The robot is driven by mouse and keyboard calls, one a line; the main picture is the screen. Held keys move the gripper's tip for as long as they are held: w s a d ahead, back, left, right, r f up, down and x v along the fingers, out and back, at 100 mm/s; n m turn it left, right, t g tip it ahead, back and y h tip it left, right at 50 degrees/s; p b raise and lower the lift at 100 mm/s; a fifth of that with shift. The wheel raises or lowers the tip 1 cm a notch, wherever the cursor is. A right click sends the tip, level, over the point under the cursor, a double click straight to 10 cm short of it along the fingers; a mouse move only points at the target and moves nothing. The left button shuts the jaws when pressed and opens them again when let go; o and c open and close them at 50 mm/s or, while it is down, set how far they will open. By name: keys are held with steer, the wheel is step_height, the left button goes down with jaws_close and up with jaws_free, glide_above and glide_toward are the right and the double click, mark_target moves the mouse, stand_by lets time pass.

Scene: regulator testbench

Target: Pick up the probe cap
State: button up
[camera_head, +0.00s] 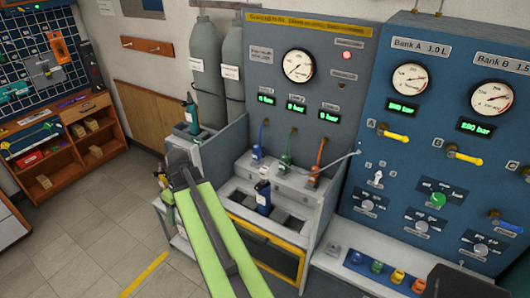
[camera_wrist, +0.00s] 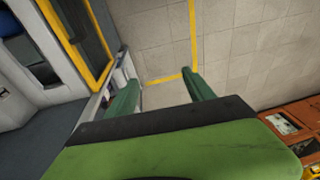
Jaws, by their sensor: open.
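My gripper (camera_wrist: 160,88) is open in the wrist view, its two green fingers apart with only floor showing between them. In the head view my green arm reaches up from the bottom, and its far end is near the left side of the grey bench (camera_head: 225,165). I cannot tell for sure which thing is the probe cap. Small blue (camera_head: 356,257), green (camera_head: 376,267), yellow (camera_head: 397,276) and orange (camera_head: 418,284) pieces sit in a row on the ledge at lower right, well away from my gripper.
A blue bottle-like thing (camera_head: 263,197) stands in the bench tray. Grey cylinders (camera_head: 206,72) stand behind my arm's far end. The blue gauge panel (camera_head: 450,110) rises at right. A wooden shelf (camera_head: 95,140) is at left; tiled floor (camera_head: 85,230) between is clear.

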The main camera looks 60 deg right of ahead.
steer(key=s+d+r+t+p, duration=0.1)
steer(key=s+d+r+p, duration=0.5)
steer(key=d, duration=0.5)
steer(key=s+d+r+t+h+p, duration=0.1)
steer(key=s+d+r+p, duration=0.3)
steer(key=s+d+r, duration=0.45)
steer(key=s+d+r+t+p, duration=0.1)
steer(key=s+d+r+p, duration=0.35)
steer(key=s+d, duration=0.6)
steer(key=b, duration=1.1)
glide_toward(265, 168)
steer(key=x, duration=0.5)
steer(key=shift+s+a+f, duration=0.1)
steer(key=shift+s, duration=0.1)
steer(key=shift+w+f+b, duration=0.2)
steer(key=shift+f+b, duration=0.05)
steer(key=shift+b, duration=0.15)
steer(key=shift+w, duration=0.1)
steer(key=b+x, duration=0.4)
steer(key=x, duration=0.1)
steer(key=shift+f+b, duration=0.1)
steer(key=shift+b, duration=0.3)
jaws_close()
